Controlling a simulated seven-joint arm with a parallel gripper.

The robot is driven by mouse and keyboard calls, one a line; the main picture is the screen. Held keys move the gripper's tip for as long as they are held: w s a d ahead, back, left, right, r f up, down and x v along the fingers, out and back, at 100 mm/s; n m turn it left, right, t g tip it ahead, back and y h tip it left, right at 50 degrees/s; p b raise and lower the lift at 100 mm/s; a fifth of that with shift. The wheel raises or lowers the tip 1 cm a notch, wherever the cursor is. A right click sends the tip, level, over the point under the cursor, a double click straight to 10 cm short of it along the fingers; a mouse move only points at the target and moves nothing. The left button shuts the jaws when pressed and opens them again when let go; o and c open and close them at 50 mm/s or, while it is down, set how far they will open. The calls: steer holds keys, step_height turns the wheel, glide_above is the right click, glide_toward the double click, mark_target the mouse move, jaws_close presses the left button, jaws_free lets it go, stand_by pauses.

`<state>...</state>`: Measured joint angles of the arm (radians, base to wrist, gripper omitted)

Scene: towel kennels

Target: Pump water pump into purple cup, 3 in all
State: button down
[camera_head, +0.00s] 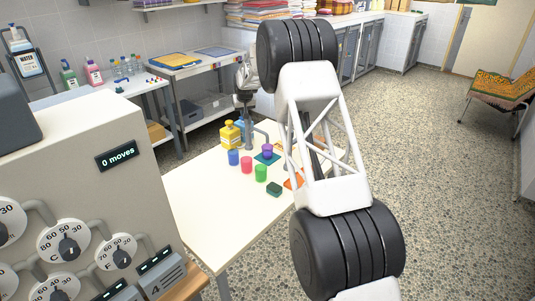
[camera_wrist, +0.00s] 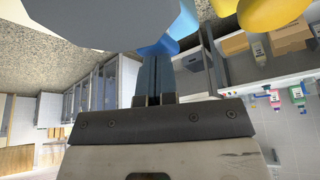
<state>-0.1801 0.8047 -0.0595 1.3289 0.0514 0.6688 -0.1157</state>
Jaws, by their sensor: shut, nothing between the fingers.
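The purple cup (camera_head: 267,153) stands upright on a teal mat (camera_head: 266,159) on the white table. A grey-blue pump (camera_head: 248,137) stands just behind and left of it, its spout reaching right toward the cup. It is unlabelled in what I see. My gripper (camera_head: 246,102) is over the pump's top, pointing down, its fingers shut and empty. In the wrist view the shut fingers (camera_wrist: 155,70) point at a large grey-blue rounded shape (camera_wrist: 110,20), likely the pump. Whether they touch it I cannot tell. The cup's inside is not visible.
Yellow (camera_head: 231,135) and blue (camera_head: 240,126) bottles stand left of the pump. Blue (camera_head: 233,158), red (camera_head: 246,165) and green (camera_head: 261,173) cups stand in front, with a dark green block (camera_head: 273,189). My arm hides the table's right part. The front left table is clear.

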steer(key=shift+f, duration=0.2)
steer(key=shift+r, duration=1.45)
steer(key=shift+f, duration=1.45)
stand_by(0.3)
steer(key=shift+r, duration=1.5)
